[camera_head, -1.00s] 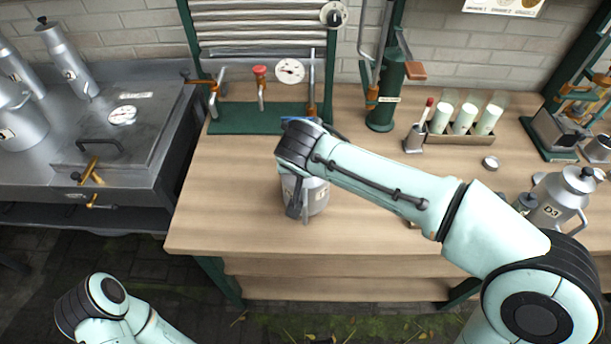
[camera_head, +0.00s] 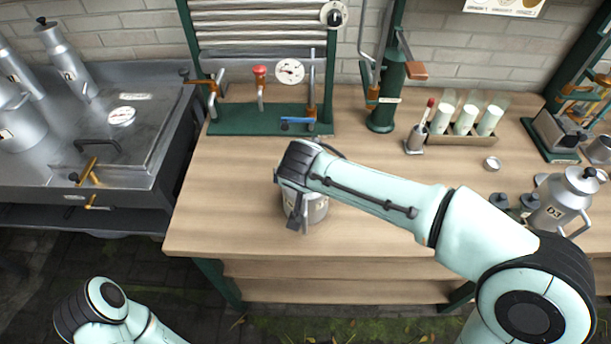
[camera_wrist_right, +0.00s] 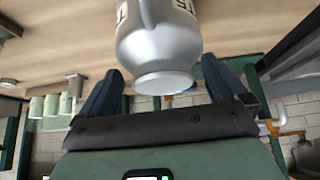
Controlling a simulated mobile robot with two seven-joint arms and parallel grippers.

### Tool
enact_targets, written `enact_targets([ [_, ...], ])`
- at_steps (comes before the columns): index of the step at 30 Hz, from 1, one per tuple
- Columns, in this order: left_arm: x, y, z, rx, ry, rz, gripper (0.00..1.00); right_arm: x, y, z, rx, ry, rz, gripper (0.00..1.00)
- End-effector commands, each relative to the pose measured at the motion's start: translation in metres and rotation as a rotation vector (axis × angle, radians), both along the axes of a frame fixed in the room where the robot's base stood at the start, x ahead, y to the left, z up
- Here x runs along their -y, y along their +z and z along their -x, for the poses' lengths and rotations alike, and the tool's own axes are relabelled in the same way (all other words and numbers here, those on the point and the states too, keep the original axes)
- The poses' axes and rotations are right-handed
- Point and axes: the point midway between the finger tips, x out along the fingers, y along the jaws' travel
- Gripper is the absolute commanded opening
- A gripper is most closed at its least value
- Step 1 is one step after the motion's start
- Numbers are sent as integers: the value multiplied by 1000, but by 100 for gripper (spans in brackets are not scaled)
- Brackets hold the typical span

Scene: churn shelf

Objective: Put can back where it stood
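A grey metal can (camera_head: 318,208) with a pale label is at the front middle of the wooden bench, partly hidden by my right wrist. In the right wrist view the can (camera_wrist_right: 158,50) shows lettering, a side handle and a round rim towards the gripper. My right gripper (camera_wrist_right: 165,72) has its dark fingers spread on either side of the can, with gaps visible. My right gripper (camera_head: 298,217) also shows beside the can in the head view. My left arm is at the lower left, its fingers out of view.
Another labelled metal can (camera_head: 562,202) stands at the bench's right. A green-based rack with a gauge (camera_head: 290,71), a green pump (camera_head: 386,95) and a holder of white cylinders (camera_head: 462,137) line the back. The bench's left front is clear.

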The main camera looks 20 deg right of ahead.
Motion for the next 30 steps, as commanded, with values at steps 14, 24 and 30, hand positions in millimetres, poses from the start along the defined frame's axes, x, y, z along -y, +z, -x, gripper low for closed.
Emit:
enact_targets([
  [14, 0, 7, -1, -1, 0, 0, 62, -10, 60, 34, 4, 1, -3, 99],
  [24, 0, 11, -2, 0, -1, 0, 62, -18, 101, 60, 2, 1, -1, 99],
  [30, 0, 11, -2, 0, -1, 0, 62, -18, 105, 63, 0, 0, 0, 99],
])
